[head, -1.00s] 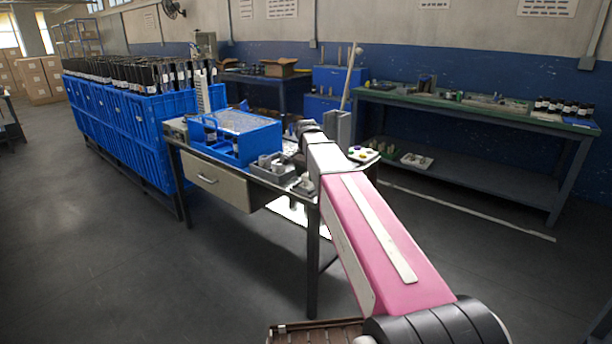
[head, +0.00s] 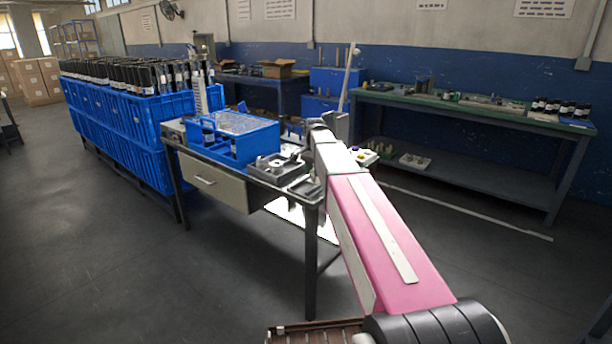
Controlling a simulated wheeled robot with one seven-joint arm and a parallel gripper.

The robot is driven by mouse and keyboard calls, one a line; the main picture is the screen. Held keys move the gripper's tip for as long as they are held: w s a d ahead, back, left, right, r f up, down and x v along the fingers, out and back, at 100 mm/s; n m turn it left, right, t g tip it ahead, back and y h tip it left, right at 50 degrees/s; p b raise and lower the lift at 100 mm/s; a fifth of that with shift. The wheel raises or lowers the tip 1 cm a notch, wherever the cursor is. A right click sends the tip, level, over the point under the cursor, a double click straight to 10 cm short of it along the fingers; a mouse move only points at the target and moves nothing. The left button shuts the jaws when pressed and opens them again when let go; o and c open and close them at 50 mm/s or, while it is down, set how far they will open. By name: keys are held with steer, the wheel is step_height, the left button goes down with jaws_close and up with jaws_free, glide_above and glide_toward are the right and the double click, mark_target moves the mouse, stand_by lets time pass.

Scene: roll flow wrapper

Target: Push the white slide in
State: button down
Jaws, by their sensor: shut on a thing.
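My pink and white arm reaches from the lower right to the workbench (head: 225,178). Its grey wrist is at the bench's right end, and the arm hides what is behind it. I cannot make out my gripper's fingers. Near the wrist, a grey fixture (head: 268,172) with small pale parts lies on the bench top. A second low grey tray (head: 306,188) lies at the bench's front right corner. I cannot pick out the white slide with certainty; it is too small or hidden by the arm.
A blue machine with a clear top (head: 240,140) stands left of the fixture. The bench has a closed beige drawer (head: 215,184). Blue crates (head: 125,125) stand at the left. A green-topped bench (head: 460,110) stands along the right wall. The floor in front is clear.

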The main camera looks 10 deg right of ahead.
steer(key=w+d, duration=0.3)
steer(key=c, duration=0.8)
jaws_free()
steer(key=shift+w, duration=0.1)
steer(key=shift+o, duration=0.2)
steer(key=shift+r, duration=0.15)
step_height(320, 180, up, 10)
steer(key=shift+r, duration=0.25)
